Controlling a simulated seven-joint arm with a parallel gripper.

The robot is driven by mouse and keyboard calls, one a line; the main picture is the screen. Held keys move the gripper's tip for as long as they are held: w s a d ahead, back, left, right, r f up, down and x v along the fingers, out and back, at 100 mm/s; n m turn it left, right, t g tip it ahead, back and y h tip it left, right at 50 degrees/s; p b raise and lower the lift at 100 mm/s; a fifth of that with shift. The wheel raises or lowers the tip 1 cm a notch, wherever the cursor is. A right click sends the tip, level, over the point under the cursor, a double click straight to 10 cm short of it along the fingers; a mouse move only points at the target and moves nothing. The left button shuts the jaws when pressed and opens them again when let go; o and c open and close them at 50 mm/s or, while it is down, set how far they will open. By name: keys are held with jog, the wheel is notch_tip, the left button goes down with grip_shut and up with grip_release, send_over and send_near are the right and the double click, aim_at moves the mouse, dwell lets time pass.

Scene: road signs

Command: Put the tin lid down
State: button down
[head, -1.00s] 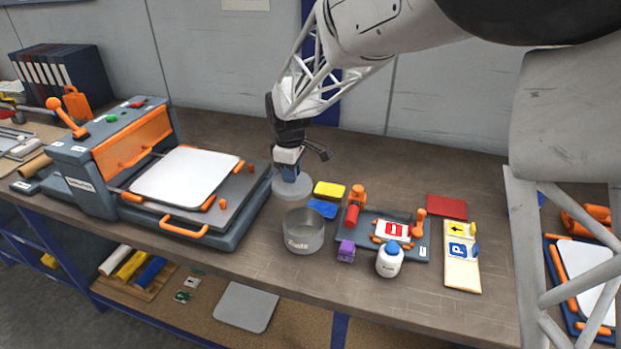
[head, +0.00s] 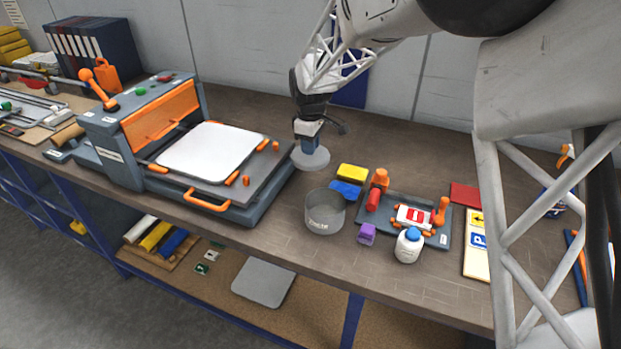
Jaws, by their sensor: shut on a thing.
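The tin lid (head: 311,159) is a round grey disc at the back middle of the bench, just right of the press. My gripper (head: 309,143) points down over it and is shut on it, by a blue part at its centre. The lid looks level and close to the bench top; I cannot tell whether it touches. The tin and lid are apart.
The press (head: 190,150) with its white plate stands left. Yellow (head: 353,172) and blue (head: 345,190) sponges lie right of the lid. A tray (head: 380,226) with tools, a purple block (head: 367,234) and a white bottle (head: 409,246) are further right. The bench behind the lid is clear.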

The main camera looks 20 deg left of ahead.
send_over(310, 181)
jog(key=shift+d+f, duration=0.1)
jog(key=shift+f, duration=2.9)
jog(key=shift+f, duration=1.85)
jog(key=shift+f, duration=0.1)
jog(key=c, duration=1)
grip_release()
notch_tip(310, 181, up, 12)
jog(key=shift+r, duration=0.1)
jog(key=shift+d+r, duration=0.1)
